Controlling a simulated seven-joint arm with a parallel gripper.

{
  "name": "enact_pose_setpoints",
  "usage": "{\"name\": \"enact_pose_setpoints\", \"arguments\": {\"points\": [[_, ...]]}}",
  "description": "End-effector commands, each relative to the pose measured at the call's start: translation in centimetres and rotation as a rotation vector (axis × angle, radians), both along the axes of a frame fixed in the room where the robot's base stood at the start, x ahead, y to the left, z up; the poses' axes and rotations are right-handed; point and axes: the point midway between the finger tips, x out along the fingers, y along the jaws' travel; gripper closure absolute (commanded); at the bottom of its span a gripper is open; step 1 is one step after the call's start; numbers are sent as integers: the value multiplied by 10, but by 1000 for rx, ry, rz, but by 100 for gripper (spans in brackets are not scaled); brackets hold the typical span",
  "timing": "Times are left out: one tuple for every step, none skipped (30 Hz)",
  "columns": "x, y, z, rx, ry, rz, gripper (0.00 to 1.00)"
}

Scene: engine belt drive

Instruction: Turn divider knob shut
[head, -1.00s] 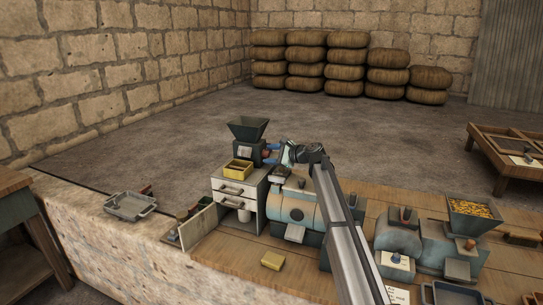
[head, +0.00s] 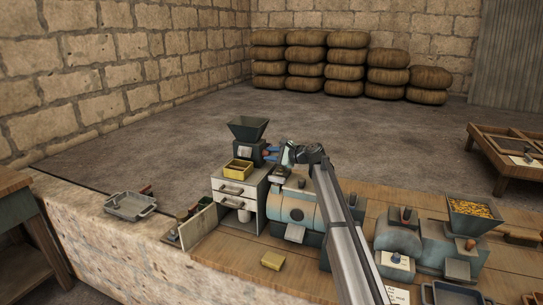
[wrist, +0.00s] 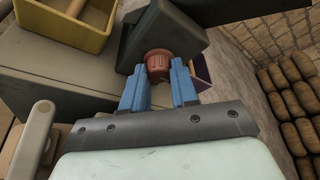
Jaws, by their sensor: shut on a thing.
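The divider knob (wrist: 157,62) is a small reddish-brown ribbed knob on the side of a dark grey machine (wrist: 172,28). In the wrist view it sits between the tips of my gripper's two blue fingers (wrist: 159,73). My gripper is shut on the knob. In the head view my gripper (head: 271,153) is at the right side of the dark machine (head: 246,153), which has a hopper (head: 248,129) on top. The knob is too small to make out there, and its angle mark cannot be read.
The machine stands on a light cabinet (head: 239,205) with a yellow tray (head: 238,171) beside it. A blue-grey rounded machine (head: 292,208) stands close under my arm. Stacked sacks (wrist: 298,110) are far behind.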

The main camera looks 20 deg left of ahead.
Motion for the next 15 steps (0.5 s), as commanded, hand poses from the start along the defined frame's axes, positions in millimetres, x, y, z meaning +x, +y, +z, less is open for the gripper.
{"name": "enact_pose_setpoints", "arguments": {"points": [[-1,0,-1,0,-26,0,100],[-1,0,-1,0,-46,0,100],[-2,0,-1,-1,-73,1,100],[-2,-1,-2,0,-94,1,100],[-2,-1,-2,0,-115,0,100],[-2,-1,-2,0,-140,1,100],[-2,-1,-2,-1,-159,1,100],[-2,-1,-2,-1,-174,1,100],[-2,-1,-2,-1,-192,1,100],[-2,0,-2,0,-205,1,100],[-2,0,-2,-1,-214,0,100],[-2,0,-2,-1,-224,1,100],[-2,0,-2,-1,-230,1,100],[-1,0,-2,-2,-234,1,100],[-1,0,-2,-2,-236,1,100]]}}
